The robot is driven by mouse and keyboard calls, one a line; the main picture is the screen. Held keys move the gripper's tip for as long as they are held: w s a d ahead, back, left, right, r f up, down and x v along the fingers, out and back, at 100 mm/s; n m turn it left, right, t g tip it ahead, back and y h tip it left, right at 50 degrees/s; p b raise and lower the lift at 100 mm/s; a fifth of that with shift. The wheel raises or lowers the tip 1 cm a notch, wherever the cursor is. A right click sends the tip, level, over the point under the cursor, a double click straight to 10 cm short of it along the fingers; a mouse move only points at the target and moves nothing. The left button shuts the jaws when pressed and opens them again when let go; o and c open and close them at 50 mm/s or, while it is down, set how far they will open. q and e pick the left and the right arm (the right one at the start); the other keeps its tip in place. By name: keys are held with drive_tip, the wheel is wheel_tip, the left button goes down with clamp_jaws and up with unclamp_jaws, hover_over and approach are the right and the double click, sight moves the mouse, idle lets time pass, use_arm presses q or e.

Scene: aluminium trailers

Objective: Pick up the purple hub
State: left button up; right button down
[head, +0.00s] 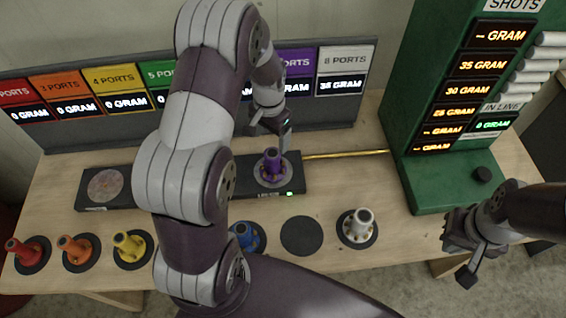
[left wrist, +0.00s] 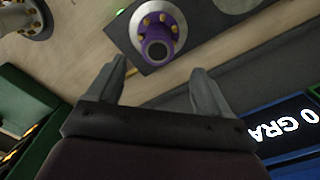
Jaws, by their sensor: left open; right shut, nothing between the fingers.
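The purple hub (head: 272,163) stands upright on a round grey pad at the right end of a long black box (head: 235,176) on the table. It also shows near the top of the left wrist view (left wrist: 157,33), beyond my fingertips. My left gripper (head: 284,132) is open just behind and above the hub. In the left wrist view its two fingers (left wrist: 160,78) are apart with nothing between them, and the hub is clear of them. My right gripper (head: 456,262) is shut and empty at the right, near the table's front edge.
Red (head: 24,252), orange (head: 75,248), yellow (head: 130,246), blue (head: 244,236) and white (head: 360,226) hubs stand on dark discs along the front. One disc (head: 302,235) is empty. A green cabinet (head: 440,110) stands at the right; a sign panel (head: 355,100) runs along the back.

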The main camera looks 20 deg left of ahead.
sight(272, 155)
use_arm(q)
drive_tip(key=f+p, duration=0.1)
drive_tip(key=f, duration=0.4)
drive_tip(key=f+p, duration=0.1)
drive_tip(key=f, duration=0.4)
drive_tip(key=shift+s+d+f, duration=0.15)
drive_tip(key=shift+s, duration=0.05)
drive_tip(key=shift+w+f, duration=0.1)
drive_tip(key=shift+f, duration=0.3)
clamp_jaws()
